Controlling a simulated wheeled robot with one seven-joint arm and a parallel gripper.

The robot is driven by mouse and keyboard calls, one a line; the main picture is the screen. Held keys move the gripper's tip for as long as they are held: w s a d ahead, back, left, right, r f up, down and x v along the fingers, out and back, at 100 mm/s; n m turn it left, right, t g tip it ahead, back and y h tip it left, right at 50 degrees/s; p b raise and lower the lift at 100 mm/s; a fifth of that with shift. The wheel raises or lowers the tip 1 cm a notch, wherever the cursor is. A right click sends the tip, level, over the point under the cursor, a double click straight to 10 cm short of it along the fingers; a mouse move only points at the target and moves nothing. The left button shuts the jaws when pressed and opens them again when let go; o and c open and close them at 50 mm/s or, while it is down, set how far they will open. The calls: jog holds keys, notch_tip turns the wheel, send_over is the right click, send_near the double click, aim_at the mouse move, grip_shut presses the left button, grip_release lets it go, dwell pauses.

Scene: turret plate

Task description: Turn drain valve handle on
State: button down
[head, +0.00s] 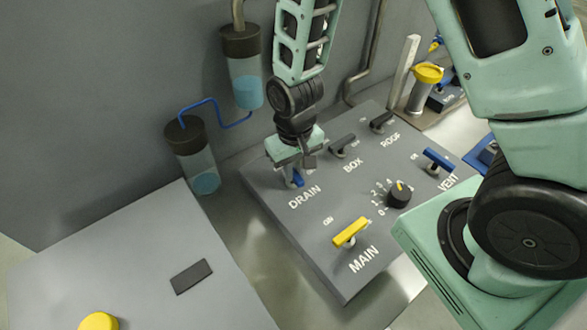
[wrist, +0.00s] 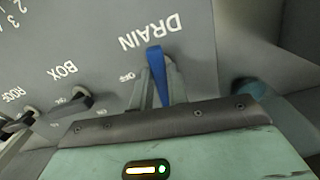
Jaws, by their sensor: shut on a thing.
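The drain valve handle is a blue lever (head: 298,181) on the sloped grey panel (head: 262,188), just above the printed word DRAIN in the head view. In the wrist view the blue lever (wrist: 156,66) stands between my fingers, with the word OFF beside it. My gripper (head: 295,176) is down at the lever and shut on it. In the wrist view my gripper (wrist: 160,88) has one finger on each side of the lever. The lever's base and part of its length are hidden by my gripper.
The panel also has black BOX (head: 343,145) and ROOF (head: 381,122) handles, a blue VENT handle (head: 438,160), a yellow MAIN handle (head: 350,232) and a black dial (head: 398,195). Two clear cylinders with blue liquid (head: 205,182) stand close to the left of my gripper.

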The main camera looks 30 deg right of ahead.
aim_at(295, 173)
jog(key=shift+n, duration=0.6)
jog(key=c, duration=1.4)
grip_release()
jog(key=shift+o, duration=0.2)
notch_tip(295, 173, up, 18)
jog(key=b, duration=0.2)
jog(key=shift+f+b, duration=0.25)
jog(key=shift+b, duration=0.05)
